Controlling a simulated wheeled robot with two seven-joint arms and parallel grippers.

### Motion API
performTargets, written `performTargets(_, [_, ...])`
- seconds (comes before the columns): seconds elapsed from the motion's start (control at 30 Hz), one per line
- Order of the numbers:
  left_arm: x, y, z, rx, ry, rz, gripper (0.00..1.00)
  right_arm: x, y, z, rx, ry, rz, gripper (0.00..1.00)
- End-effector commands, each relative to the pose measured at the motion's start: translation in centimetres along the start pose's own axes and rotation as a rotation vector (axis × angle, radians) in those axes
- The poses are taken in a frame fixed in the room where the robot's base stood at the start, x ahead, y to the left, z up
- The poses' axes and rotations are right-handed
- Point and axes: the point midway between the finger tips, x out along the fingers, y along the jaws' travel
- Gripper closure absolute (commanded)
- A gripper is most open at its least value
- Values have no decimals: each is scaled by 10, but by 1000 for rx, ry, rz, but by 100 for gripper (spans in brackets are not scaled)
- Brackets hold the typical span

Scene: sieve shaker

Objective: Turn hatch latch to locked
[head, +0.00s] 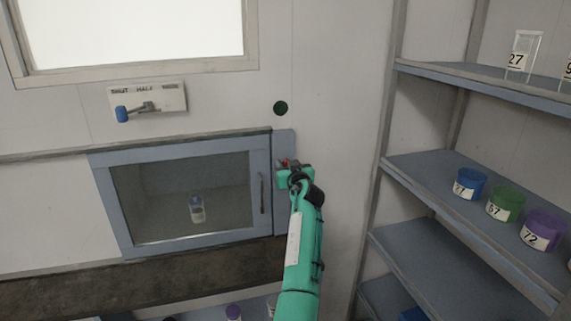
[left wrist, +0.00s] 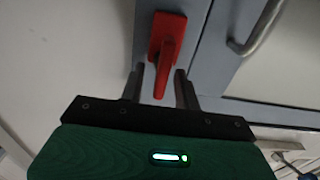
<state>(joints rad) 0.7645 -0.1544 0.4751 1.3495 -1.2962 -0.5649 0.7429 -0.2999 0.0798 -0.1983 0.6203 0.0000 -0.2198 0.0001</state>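The hatch (head: 260,200) is a blue-grey framed glass door set in the wall and looks closed, with a bar handle (head: 262,193) on its right side. The red hatch latch (left wrist: 168,40) sits on the grey-blue strip beside the door; in the head view only a bit of its red (head: 285,161) shows past my gripper. My left gripper (left wrist: 158,88) is open, with one finger on each side of the latch's lever end. Contact with the lever cannot be told. In the head view my left gripper (head: 287,170) covers most of the latch. My right gripper is not in view.
A bottle (head: 197,210) stands behind the hatch glass. A panel with a blue-knobbed lever (head: 122,114) is above the hatch, and a dark round spot (head: 280,108) is on the wall. Shelves (head: 430,162) with blue, green and purple numbered cups stand at the right.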

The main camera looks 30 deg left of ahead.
Motion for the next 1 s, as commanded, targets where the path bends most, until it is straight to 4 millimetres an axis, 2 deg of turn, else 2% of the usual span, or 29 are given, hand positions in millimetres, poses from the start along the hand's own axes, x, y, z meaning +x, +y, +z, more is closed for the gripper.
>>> performTargets(0.07, [0,0,0,0,0,0,67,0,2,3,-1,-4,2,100])
performTargets(0.23, [0,0,0,0,0,0,99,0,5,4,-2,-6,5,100])
performTargets(0.27, [0,0,0,0,-1,0,100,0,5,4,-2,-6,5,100])
performTargets(0.67, [0,0,4,31,-4,-1,100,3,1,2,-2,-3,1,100])
performTargets(1.0, [0,3,8,239,-6,0,100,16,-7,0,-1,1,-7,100])
